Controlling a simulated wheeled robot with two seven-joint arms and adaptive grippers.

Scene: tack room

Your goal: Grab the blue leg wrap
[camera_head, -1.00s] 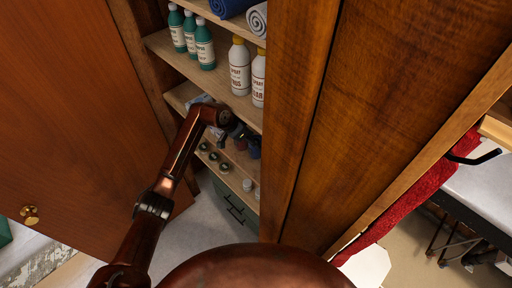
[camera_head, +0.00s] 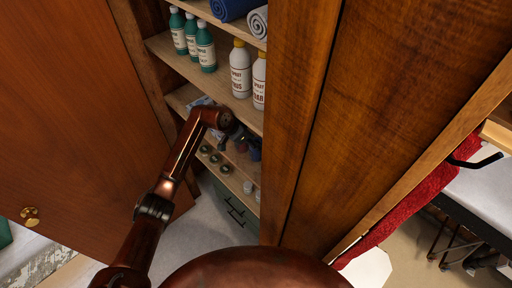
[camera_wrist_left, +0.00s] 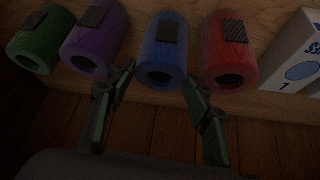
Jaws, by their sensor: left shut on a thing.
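The blue leg wrap (camera_wrist_left: 158,56) is a short roll with a dark patch and a dark hollow end. In the left wrist view it sits on a wooden shelf between a purple wrap (camera_wrist_left: 92,45) and a red wrap (camera_wrist_left: 226,62). In the head view my left arm reaches into the cabinet, and the gripper (camera_head: 236,138) is small and dark among the wraps. My right gripper is not in view.
A green wrap (camera_wrist_left: 38,42) and a white box (camera_wrist_left: 290,55) stand on the same shelf. Spray bottles (camera_head: 240,75) and green bottles (camera_head: 205,50) stand on the shelf above. The cabinet door (camera_head: 75,100) is open at left.

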